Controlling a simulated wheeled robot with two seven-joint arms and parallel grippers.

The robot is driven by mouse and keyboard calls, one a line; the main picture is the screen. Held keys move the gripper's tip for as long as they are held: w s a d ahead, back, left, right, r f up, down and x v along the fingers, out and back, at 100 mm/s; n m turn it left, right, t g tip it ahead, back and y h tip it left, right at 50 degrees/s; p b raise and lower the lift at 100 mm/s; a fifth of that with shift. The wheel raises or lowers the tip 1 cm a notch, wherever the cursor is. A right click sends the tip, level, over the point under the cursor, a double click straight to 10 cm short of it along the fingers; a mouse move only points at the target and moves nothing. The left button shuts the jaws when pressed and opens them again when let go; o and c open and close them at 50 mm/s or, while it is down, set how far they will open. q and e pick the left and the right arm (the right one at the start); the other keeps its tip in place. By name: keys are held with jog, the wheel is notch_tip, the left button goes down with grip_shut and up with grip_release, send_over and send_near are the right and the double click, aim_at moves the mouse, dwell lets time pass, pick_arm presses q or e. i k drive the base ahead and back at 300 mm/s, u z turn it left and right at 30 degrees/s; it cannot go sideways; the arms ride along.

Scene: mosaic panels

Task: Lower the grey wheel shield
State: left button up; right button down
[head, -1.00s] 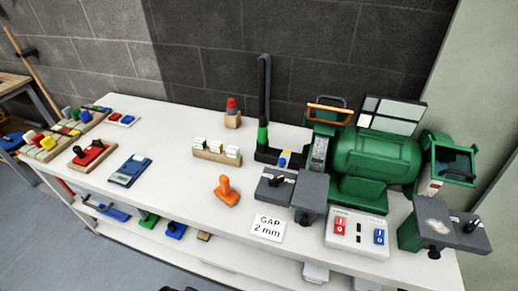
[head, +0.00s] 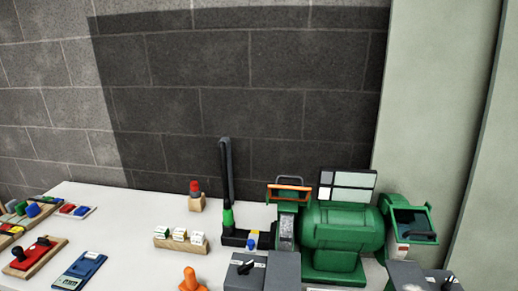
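The green bench grinder (head: 342,235) stands at the right of the white bench. On its left side a grey speckled wheel face (head: 286,228) shows in the housing. An orange-framed shield (head: 289,194) with a grey handle loop (head: 289,180) sits above that wheel, seemingly raised clear of its front. On the right side a green-framed shield with a dark pane (head: 414,222) tilts outward over the other wheel housing. I cannot tell for certain which shield is called grey.
A black upright post with a green collar (head: 228,218) stands close left of the grinder. Grey tool rests (head: 247,272) are in front. A wooden block with white tags (head: 181,240), an orange stamp-like piece (head: 190,280) and a red-topped block (head: 196,197) stand further left.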

aim_at(288, 193)
jog(key=u, duration=1.05)
jog(key=k, duration=0.9)
jog(key=z, duration=0.1)
